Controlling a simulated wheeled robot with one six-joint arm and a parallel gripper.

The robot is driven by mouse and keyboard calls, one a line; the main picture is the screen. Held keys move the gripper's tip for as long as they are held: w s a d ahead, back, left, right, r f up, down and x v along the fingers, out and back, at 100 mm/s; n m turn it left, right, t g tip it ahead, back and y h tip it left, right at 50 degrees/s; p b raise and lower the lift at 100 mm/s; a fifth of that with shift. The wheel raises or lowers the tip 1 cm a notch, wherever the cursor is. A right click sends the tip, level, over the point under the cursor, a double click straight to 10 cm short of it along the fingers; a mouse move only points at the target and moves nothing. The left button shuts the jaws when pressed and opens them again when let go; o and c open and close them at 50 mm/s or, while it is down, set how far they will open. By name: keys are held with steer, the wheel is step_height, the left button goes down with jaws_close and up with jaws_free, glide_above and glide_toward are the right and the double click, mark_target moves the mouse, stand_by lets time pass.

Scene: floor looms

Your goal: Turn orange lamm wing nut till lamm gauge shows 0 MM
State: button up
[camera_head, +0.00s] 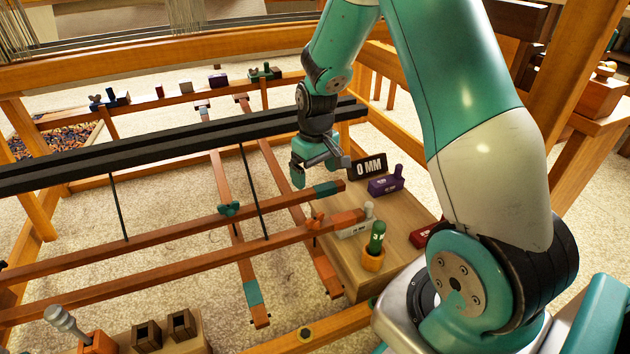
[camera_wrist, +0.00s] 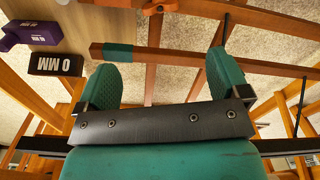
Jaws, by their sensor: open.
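The orange wing nut (camera_head: 315,220) sits on the orange-tipped lamm bar (camera_head: 346,217), at its crossing with a long treadle bar. In the wrist view the orange nut (camera_wrist: 153,8) shows at the top edge, partly cut off. My gripper (camera_head: 317,172) is open and empty, above and behind the orange nut, near the gauge. In the wrist view its teal fingers (camera_wrist: 165,78) are wide apart with nothing between them.
A teal-tipped bar (camera_head: 327,188) lies just below my gripper, with a teal wing nut (camera_head: 229,208) farther left. A purple block (camera_head: 385,185), a green-handled tool in an orange holder (camera_head: 372,260) and a red block (camera_head: 422,236) stand on the box (camera_head: 350,278). Dark beams run behind.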

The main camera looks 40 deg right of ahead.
steer(key=shift+r+p, duration=0.35)
steer(key=shift+r, duration=1)
